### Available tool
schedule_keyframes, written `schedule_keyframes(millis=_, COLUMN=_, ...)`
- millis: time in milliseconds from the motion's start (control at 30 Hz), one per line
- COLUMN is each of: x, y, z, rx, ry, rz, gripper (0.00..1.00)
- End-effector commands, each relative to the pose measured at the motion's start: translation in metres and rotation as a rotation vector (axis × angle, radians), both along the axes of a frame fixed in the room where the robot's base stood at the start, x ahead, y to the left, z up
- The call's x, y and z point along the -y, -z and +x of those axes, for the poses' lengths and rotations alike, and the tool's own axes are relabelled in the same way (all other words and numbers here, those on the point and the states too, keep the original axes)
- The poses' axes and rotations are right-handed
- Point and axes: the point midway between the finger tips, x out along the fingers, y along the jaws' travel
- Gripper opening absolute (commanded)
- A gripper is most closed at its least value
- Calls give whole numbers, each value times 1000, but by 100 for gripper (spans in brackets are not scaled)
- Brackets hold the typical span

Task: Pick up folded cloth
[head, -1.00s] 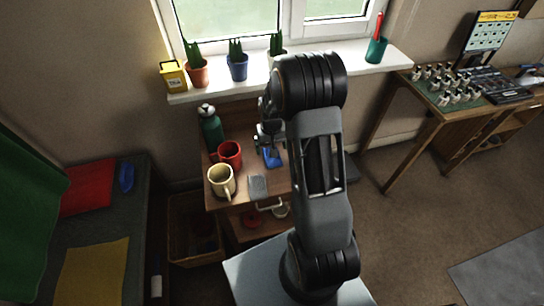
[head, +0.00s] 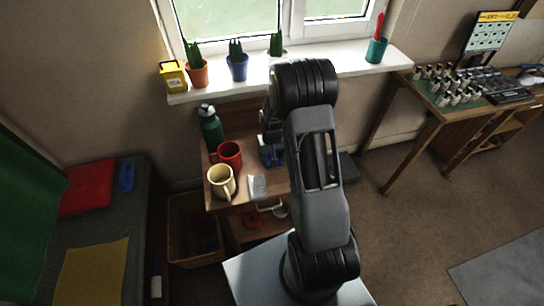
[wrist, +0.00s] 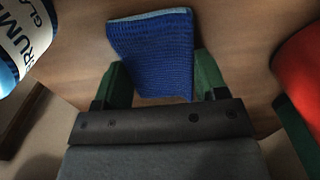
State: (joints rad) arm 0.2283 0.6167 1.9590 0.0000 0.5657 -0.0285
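The folded cloth (wrist: 155,50) is blue and ribbed with a pale light-blue edge, lying on the wooden table top in the wrist view. In the head view only a bit of blue (head: 273,160) shows beneath my gripper, mostly hidden by my arm. My gripper (wrist: 162,80) has two green fingers set apart, one on each side of the cloth's near part. A small gap shows at the left finger; the right finger is close to the cloth's edge, and I cannot tell if it touches.
A red mug (head: 229,154), a cream mug (head: 221,181), a green bottle (head: 210,125) and a grey flat item (head: 258,187) share the small table. A labelled container (wrist: 18,40) and a red object (wrist: 302,75) flank the cloth in the wrist view. The windowsill (head: 330,68) holds pots behind.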

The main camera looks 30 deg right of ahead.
Motion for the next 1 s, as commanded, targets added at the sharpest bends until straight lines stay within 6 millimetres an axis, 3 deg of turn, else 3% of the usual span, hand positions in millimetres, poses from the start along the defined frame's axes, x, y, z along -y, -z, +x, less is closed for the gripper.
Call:
schedule_keyframes(millis=267, x=0, y=0, z=0, rx=0, ry=0, rz=0, gripper=38)
schedule_keyframes(millis=567, x=0, y=-5, z=0, rx=1, ry=0, rz=0, gripper=38)
schedule_keyframes(millis=800, x=0, y=-36, z=0, rx=4, ry=0, rz=-1, gripper=38)
schedule_keyframes(millis=1000, x=-7, y=-76, z=-35, rx=6, ry=0, rz=-1, gripper=38)
